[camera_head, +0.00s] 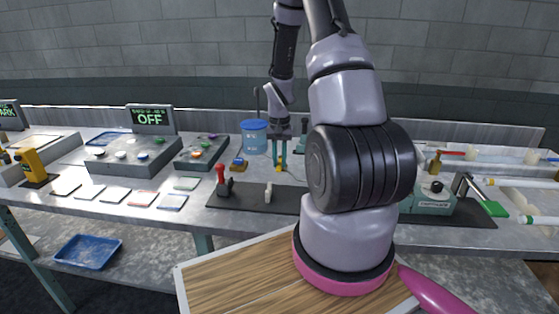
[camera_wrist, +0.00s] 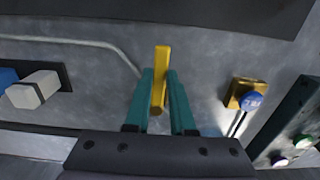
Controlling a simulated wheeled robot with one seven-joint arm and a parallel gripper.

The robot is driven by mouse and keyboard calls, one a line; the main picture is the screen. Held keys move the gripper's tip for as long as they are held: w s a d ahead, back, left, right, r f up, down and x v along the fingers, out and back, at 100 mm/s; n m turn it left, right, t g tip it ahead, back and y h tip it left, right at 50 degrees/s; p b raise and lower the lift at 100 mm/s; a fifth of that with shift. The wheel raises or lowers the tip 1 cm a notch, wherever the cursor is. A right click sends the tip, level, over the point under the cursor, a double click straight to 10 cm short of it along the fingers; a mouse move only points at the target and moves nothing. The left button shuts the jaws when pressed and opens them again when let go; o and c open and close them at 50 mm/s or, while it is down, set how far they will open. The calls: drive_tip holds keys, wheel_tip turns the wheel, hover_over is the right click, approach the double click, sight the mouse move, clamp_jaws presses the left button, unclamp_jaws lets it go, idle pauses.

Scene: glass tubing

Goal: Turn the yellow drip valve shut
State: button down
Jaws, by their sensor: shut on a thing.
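In the wrist view, the yellow drip valve's bar-shaped handle (camera_wrist: 161,62) stands between the two teal fingers of my gripper (camera_wrist: 161,98). The fingers are shut on it, one on each side, and its far end sticks out past their tips. The handle lies nearly in line with the fingers. The rest of the valve is hidden by the handle and fingers. In the head view, my gripper (camera_head: 281,160) points down at the back part of the bench, with small yellow parts at its tips.
A pale tube (camera_wrist: 95,43) runs up to the fingers from the left. A brass block with a blue knob (camera_wrist: 252,101) sits to the right. In the head view, a blue tub (camera_head: 254,138) stands close left of my gripper, and a red-handled lever (camera_head: 221,178) stands nearer the front.

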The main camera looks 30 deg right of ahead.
drive_tip(key=shift+a, duration=0.1)
idle(0.4)
drive_tip(key=m, duration=0.1)
drive_tip(key=w+a+m, duration=0.1)
drive_tip(key=m, duration=0.2)
drive_tip(key=shift+w+a, duration=0.2)
drive_tip(key=shift+w, duration=0.1)
drive_tip(key=w+m, duration=0.1)
drive_tip(key=m, duration=0.1)
drive_tip(key=w+a+m, duration=0.1)
drive_tip(key=m, duration=0.1)
drive_tip(key=shift+m, duration=0.4)
drive_tip(key=w+m, duration=0.1)
drive_tip(key=m, duration=0.1)
drive_tip(key=w+m, duration=0.1)
drive_tip(key=shift+m, duration=0.4)
drive_tip(key=m, duration=0.1)
drive_tip(key=w+m, duration=0.1)
drive_tip(key=m, duration=0.1)
drive_tip(key=shift+w+d, duration=0.2)
drive_tip(key=shift+w, duration=0.05)
drive_tip(key=shift+w+d+m, duration=0.25)
drive_tip(key=shift+w+m, duration=0.2)
drive_tip(key=shift+m, duration=0.65)
drive_tip(key=c, duration=0.8)
unclamp_jaws()
